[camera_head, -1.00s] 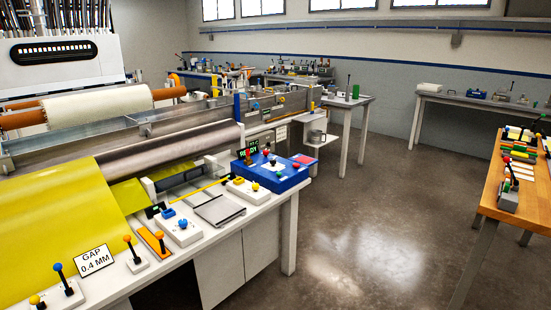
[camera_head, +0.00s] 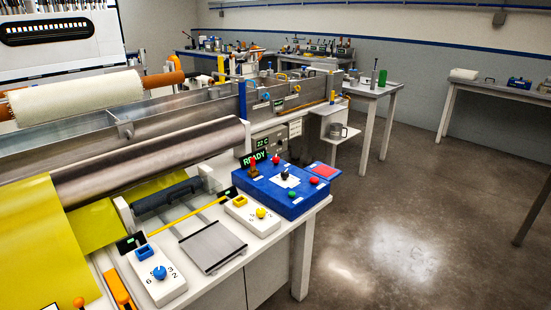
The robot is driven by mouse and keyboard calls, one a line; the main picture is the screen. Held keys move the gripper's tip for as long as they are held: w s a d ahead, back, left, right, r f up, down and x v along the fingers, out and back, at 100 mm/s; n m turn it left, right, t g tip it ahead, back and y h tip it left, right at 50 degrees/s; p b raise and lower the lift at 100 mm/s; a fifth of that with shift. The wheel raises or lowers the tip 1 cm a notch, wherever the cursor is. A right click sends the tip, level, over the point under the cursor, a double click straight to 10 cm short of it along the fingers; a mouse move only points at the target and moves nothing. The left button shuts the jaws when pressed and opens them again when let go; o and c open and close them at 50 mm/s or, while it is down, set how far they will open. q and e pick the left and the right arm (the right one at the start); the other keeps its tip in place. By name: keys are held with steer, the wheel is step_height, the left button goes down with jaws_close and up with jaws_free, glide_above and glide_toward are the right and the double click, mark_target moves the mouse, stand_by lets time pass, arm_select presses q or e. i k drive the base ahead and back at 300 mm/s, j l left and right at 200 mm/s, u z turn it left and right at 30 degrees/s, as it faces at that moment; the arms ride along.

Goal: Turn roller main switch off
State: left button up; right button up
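A blue control box (camera_head: 308,205) stands at the right end of the white bench. On its top are a black knob (camera_head: 285,174) on a white plate, a red-orange lever (camera_head: 253,168), two red buttons (camera_head: 314,181) and a green button (camera_head: 292,195). Neither gripper is in view.
The steel roller (camera_head: 150,165) and yellow sheet (camera_head: 35,235) fill the left. A grey plate (camera_head: 212,246) lies on the bench (camera_head: 262,252) in front of the box. Open concrete floor (camera_head: 400,240) lies to the right. Side tables stand behind.

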mark_target(276, 160)
steer(key=i+l+u, duration=0.1)
steer(key=u, duration=1.05)
steer(key=i+l+u, duration=0.1)
steer(key=l+u, duration=0.35)
steer(key=l, duration=0.35)
steer(key=l+u, duration=0.45)
steer(key=l, duration=0.4)
steer(key=k+l+u, duration=0.2)
steer(key=l+u, duration=0.25)
steer(key=l, duration=0.35)
